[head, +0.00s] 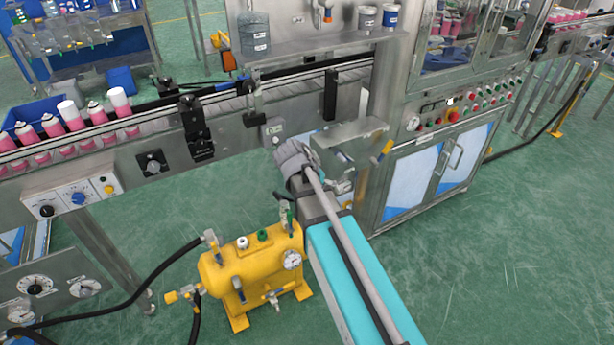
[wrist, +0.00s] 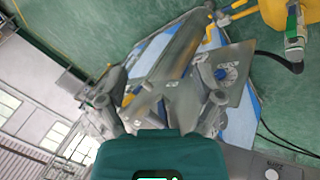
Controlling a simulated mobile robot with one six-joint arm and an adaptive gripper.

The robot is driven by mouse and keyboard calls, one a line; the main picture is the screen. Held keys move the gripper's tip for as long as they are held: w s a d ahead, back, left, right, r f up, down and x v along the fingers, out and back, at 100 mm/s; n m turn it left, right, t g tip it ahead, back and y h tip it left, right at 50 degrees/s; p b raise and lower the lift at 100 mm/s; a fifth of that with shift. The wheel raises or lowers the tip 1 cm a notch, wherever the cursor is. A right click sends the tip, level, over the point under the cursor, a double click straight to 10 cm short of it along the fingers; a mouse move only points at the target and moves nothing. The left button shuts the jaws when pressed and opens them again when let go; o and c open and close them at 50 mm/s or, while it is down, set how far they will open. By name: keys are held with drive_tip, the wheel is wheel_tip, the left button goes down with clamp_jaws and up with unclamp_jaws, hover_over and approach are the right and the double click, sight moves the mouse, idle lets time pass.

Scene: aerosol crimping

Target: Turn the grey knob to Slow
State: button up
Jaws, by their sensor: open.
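A small grey box with a grey knob (head: 277,139) is mounted on the front of the conveyor, just behind my wrist in the head view. Its setting is too small to read. In the wrist view a grey round knob (wrist: 271,174) shows at the lower right edge, partly cut off; I cannot tell whether it is the same one. My gripper (wrist: 163,90) is open and empty, with its two grey fingers spread wide. In the head view my arm's grey wrist is close to the knob box, and the fingers are mostly hidden.
A yellow tank (head: 252,268) with valves and a gauge stands below the conveyor. A panel with black, blue and yellow knobs (head: 79,198) is at the left. A machine cabinet (head: 436,172) stands right of my arm. Pink cans (head: 90,128) line the conveyor. Open green floor lies at the right.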

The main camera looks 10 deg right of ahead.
drive_tip(key=w+a+f+m+t+h+b, duration=0.2)
drive_tip(key=w+a+m+h+b, duration=0.2)
drive_tip(key=w+a+b, duration=0.3)
drive_tip(key=w+a+f+m+t+h+b, duration=0.3)
drive_tip(key=w+a+h+b, duration=0.3)
drive_tip(key=b, duration=0.6)
drive_tip(key=shift+w+a+f+m+h+b, duration=0.35)
drive_tip(key=shift+w+a+m, duration=0.45)
drive_tip(key=shift+w, duration=0.25)
drive_tip(key=shift+d, duration=0.2)
drive_tip(key=shift+x, duration=6.8)
drive_tip(key=shift+c, duration=0.2)
drive_tip(key=c, duration=1.1)
drive_tip(key=shift+a, duration=0.2)
drive_tip(key=shift+d, duration=0.1)
